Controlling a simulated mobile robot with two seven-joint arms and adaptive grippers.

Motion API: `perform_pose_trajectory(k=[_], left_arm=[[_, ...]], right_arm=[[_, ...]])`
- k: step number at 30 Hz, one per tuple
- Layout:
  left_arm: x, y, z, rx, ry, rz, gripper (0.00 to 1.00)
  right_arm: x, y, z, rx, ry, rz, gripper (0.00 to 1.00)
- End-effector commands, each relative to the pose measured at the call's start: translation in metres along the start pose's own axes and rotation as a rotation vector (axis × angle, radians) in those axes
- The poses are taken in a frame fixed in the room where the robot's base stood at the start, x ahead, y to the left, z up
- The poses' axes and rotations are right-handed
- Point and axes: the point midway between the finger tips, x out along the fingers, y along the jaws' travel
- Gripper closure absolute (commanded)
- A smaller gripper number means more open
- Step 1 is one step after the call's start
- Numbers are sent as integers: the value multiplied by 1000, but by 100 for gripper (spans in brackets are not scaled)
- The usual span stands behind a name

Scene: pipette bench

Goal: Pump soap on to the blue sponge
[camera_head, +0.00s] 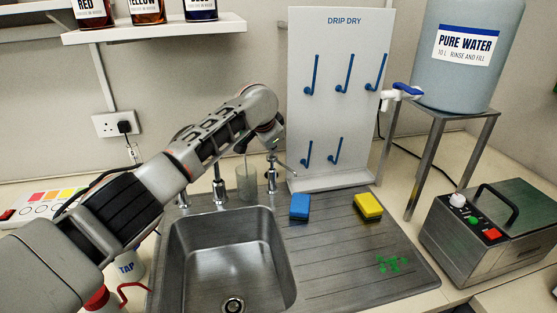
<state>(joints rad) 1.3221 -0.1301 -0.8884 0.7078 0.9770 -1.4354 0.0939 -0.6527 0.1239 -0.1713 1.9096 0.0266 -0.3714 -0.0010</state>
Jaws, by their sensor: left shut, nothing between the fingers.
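The blue sponge (300,206) lies on the ribbed steel drainboard, just right of the sink basin. My left arm reaches in from the left over the sink's back edge. My left gripper (268,139) is shut and empty, above the taps and higher than the sponge, to its upper left. A bottle with a red cap (100,298) and a thin red spout stands at the bottom left, partly hidden by my arm. I cannot tell whether it holds soap. A metal fitting (219,187) stands at the sink's back edge. My right gripper is not in view.
A yellow sponge (368,206) and green spots lie on the drainboard (335,250). The steel sink (222,255) is empty. A clear beaker (246,182) stands behind it. A white drip-dry rack (330,160), a water tank (450,80) on a stand and a grey box (490,235) stand behind and right.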

Motion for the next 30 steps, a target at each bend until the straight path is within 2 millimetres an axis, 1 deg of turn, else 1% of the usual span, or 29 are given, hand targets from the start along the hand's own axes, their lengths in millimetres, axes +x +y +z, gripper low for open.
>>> perform_pose_trajectory(k=[12,23,30], left_arm=[[0,0,0,0,-1,0,100],[7,4,4,0,-2,2,100],[8,4,5,0,-2,1,100]], right_arm=[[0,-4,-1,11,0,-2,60],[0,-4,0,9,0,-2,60],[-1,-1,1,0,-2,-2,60]])
